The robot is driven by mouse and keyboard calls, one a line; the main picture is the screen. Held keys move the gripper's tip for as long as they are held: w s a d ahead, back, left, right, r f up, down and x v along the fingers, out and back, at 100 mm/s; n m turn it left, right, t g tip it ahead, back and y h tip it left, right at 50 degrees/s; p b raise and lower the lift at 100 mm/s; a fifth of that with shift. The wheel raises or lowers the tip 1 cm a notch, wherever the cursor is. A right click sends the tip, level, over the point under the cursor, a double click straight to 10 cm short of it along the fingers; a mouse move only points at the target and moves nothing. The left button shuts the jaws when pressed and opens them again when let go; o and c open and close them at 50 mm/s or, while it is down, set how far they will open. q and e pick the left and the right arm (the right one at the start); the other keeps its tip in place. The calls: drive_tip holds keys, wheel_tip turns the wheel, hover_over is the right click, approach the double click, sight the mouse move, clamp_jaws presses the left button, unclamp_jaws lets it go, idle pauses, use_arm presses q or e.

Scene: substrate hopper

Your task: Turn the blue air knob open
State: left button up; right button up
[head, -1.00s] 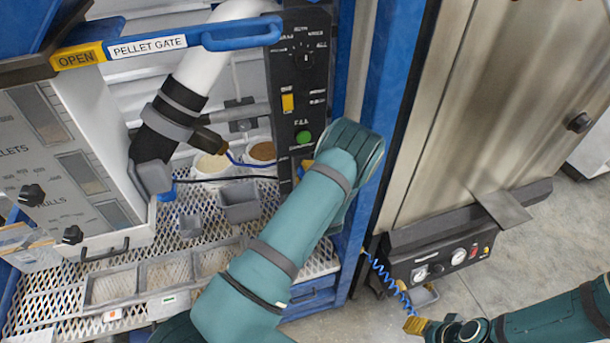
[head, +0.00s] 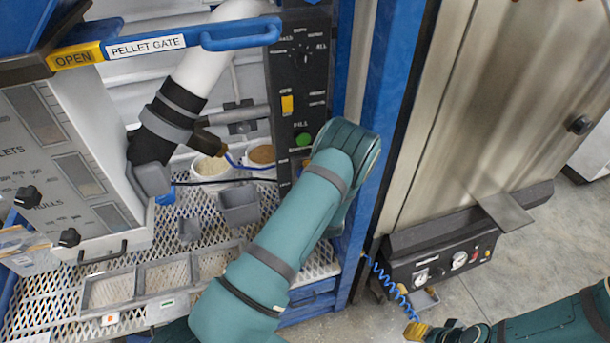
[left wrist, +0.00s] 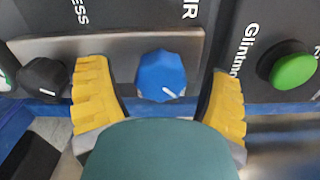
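The blue air knob (left wrist: 162,75) sits on the dark panel in the left wrist view, with a white pointer line toward its lower right. My left gripper (left wrist: 158,88) is open, with one yellow finger on each side of the knob and a visible gap to both. In the head view my left forearm hides the knob and this gripper at the foot of the control panel (head: 302,80). My right gripper (head: 415,331) shows its yellow fingers at the bottom right, beside the end of a blue coiled hose. I cannot tell whether it holds anything.
A black knob (left wrist: 40,78) is left of the blue knob, and a green button (left wrist: 292,70) is to its right. The pellet gate handle (head: 240,33) is above. Small trays (head: 108,290) stand on the mesh shelf. A gauge box (head: 440,262) is at right.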

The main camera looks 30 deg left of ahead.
use_arm(q)
drive_tip(key=v, duration=1.2)
idle(0.5)
